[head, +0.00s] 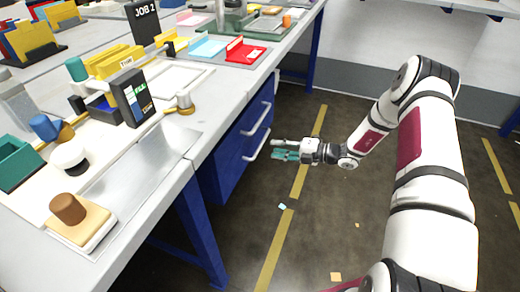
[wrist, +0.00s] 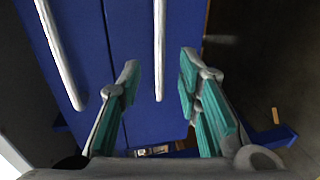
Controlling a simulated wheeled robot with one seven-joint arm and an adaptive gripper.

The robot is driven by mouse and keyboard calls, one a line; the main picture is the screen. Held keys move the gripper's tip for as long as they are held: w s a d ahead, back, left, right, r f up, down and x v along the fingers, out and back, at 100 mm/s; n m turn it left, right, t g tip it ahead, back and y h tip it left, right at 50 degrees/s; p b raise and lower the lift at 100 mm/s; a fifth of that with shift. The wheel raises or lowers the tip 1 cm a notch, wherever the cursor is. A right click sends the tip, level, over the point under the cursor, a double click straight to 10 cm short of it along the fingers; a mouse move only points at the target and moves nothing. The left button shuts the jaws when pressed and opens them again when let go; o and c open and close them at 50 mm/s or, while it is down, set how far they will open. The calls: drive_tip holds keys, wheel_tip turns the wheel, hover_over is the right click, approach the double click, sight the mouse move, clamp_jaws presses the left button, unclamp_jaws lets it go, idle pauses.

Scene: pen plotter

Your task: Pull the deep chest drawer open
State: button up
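The blue drawer chest (head: 228,150) stands under the workbench, with two pale bar handles on its front. The lower handle (head: 257,144) is close to my gripper (head: 279,149), which is just to its right in the head view. In the wrist view the drawer fronts (wrist: 132,35) fill the upper middle, and both look shut. One handle (wrist: 160,50) lies in line with the gap between the teal-padded fingers of my gripper (wrist: 159,75); the other handle (wrist: 60,55) is left of them. My gripper is open and empty. No contact with a handle shows.
The workbench (head: 185,145) above holds trays, a sign and several small items. Its blue leg (head: 203,235) stands left of the chest. The floor (head: 330,215) right of the chest is open, with yellow lines and small scraps.

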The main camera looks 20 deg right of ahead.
sight(260, 145)
drive_tip(key=b+x, duration=0.2)
drive_tip(key=x, duration=0.5)
drive_tip(key=shift+w+a, duration=0.15)
drive_tip(key=shift+a, duration=0.1)
clamp_jaws()
